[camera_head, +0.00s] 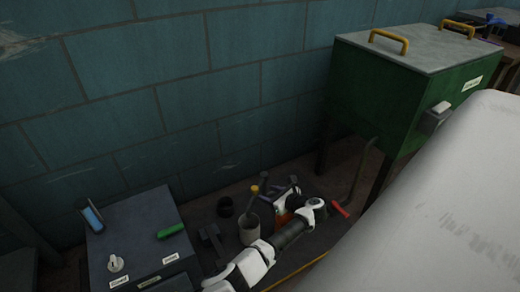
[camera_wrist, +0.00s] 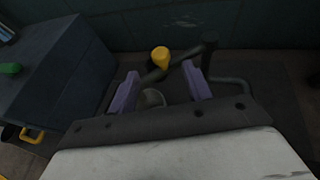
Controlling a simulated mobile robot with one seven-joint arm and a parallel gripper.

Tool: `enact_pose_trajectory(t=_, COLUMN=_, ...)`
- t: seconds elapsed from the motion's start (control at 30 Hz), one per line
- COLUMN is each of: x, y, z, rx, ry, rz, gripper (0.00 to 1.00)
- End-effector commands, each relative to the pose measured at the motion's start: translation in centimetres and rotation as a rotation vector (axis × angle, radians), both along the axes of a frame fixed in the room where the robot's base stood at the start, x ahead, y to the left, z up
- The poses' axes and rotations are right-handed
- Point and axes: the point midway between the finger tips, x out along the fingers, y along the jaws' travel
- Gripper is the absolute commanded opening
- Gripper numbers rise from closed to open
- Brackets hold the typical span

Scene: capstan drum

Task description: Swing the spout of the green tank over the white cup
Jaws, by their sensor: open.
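The green tank (camera_head: 405,95) stands on legs at the right in the head view. In the wrist view, a dark pipe-like spout (camera_wrist: 183,61) runs between upright dark parts, with a yellow knob (camera_wrist: 160,57) near its left end. The knob also shows in the head view (camera_head: 254,190). The pale cup (camera_head: 249,232) stands on the floor below the knob; part of it shows in the wrist view (camera_wrist: 152,98). I cannot tell whether the spout's mouth is over it. My gripper (camera_wrist: 160,74) is open, its purple fingers either side of the knob and spout, holding nothing.
A dark cabinet (camera_head: 135,235) with a green handle (camera_head: 171,231) stands left. A black cup (camera_head: 225,206) stands near the wall. A red-handled lever (camera_head: 340,209) lies right of my arm. A large pale surface (camera_head: 430,220) fills the right foreground. The brick wall closes the back.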

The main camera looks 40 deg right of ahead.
Motion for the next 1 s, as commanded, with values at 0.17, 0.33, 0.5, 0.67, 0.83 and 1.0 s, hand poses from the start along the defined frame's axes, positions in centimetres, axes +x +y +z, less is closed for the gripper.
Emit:
enact_pose_trajectory(t=0.17, x=-3.0, y=-0.1, z=1.4, rx=0.000, ry=0.001, rz=-0.001, gripper=0.50)
enact_pose_trajectory(t=0.33, x=-4.4, y=-0.2, z=1.8, rx=0.000, ry=0.001, rz=0.000, gripper=0.50)
enact_pose_trajectory(t=0.5, x=-4.7, y=-0.2, z=1.9, rx=0.000, ry=0.001, rz=0.000, gripper=0.50)
enact_pose_trajectory(t=0.67, x=-4.6, y=-0.2, z=1.9, rx=0.000, ry=0.000, rz=0.000, gripper=0.50)
enact_pose_trajectory(t=0.83, x=-4.6, y=-0.2, z=1.9, rx=0.000, ry=0.000, rz=0.000, gripper=0.50)
enact_pose_trajectory(t=1.0, x=-4.3, y=-0.1, z=2.0, rx=-0.011, ry=0.005, rz=0.005, gripper=0.50)
